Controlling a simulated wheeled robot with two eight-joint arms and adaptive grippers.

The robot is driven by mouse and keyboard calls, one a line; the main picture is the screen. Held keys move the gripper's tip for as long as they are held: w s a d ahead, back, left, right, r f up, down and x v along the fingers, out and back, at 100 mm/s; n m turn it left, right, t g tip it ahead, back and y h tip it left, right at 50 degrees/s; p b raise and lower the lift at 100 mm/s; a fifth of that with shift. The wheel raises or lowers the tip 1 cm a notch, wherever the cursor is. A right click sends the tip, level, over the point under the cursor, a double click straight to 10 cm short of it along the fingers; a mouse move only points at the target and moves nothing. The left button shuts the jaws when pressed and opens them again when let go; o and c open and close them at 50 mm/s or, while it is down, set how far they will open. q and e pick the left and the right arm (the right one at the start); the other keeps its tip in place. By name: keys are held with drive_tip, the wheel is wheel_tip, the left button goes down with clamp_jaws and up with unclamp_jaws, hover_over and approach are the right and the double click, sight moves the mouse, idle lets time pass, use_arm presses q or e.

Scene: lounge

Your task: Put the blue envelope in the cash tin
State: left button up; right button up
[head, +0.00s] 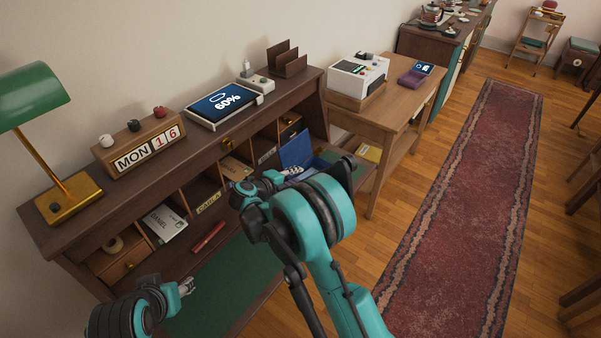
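A blue panel (297,149) stands upright at the right end of the desk, in front of the cubbyholes. It looks like the raised lid of an open tin, probably the cash tin, whose body is mostly hidden behind my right arm. I cannot pick out a separate blue envelope. My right gripper (292,172) is beside the blue panel, partly covered by my own arm; its finger opening and anything in it are unclear. My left gripper (187,286) is low over the desk's green writing surface (215,290), apart from the tin, and its fingers are too small to judge.
The cubbyholes hold a white envelope marked DANIEL (165,222) and a tan one (235,168). A red pen-like object (208,237) lies at the front. A green lamp (32,95), calendar block (140,148) and tablet (224,103) stand on top. A side table (400,118) is at right.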

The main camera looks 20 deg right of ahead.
drive_tip(key=p+v, duration=0.2)
drive_tip(key=v, duration=0.6)
drive_tip(key=w+d+r+n+t, duration=0.15)
drive_tip(key=r+t, duration=0.25)
drive_tip(key=r, duration=0.5)
drive_tip(key=w+d+r+n+t, duration=0.1)
drive_tip(key=w+r+n+t, duration=0.15)
drive_tip(key=r, duration=0.65)
drive_tip(key=s+a+r+n+t+y, duration=0.2)
drive_tip(key=r+n+t+y, duration=0.1)
drive_tip(key=r+n+y, duration=0.25)
drive_tip(key=s+a+r+n+t+y, duration=0.2)
drive_tip(key=s+a+r+n+y, duration=0.15)
drive_tip(key=r+n, duration=0.35)
drive_tip(key=s+f+n+g+y, duration=0.5)
drive_tip(key=s+f+n, duration=0.35)
drive_tip(key=s, duration=0.25)
drive_tip(key=s+d+f+n+g+h, duration=0.1)
drive_tip(key=s+d+f+g+h, duration=0.1)
drive_tip(key=s+f, duration=0.5)
drive_tip(key=s+d+f+n+g+h, duration=0.2)
drive_tip(key=s+d+f+g, duration=0.3)
drive_tip(key=s, duration=0.5)
drive_tip(key=shift+s+d+f, duration=0.35)
drive_tip(key=shift+d+f, duration=0.55)
drive_tip(key=shift+f, duration=0.1)
drive_tip(key=shift+c, duration=0.3)
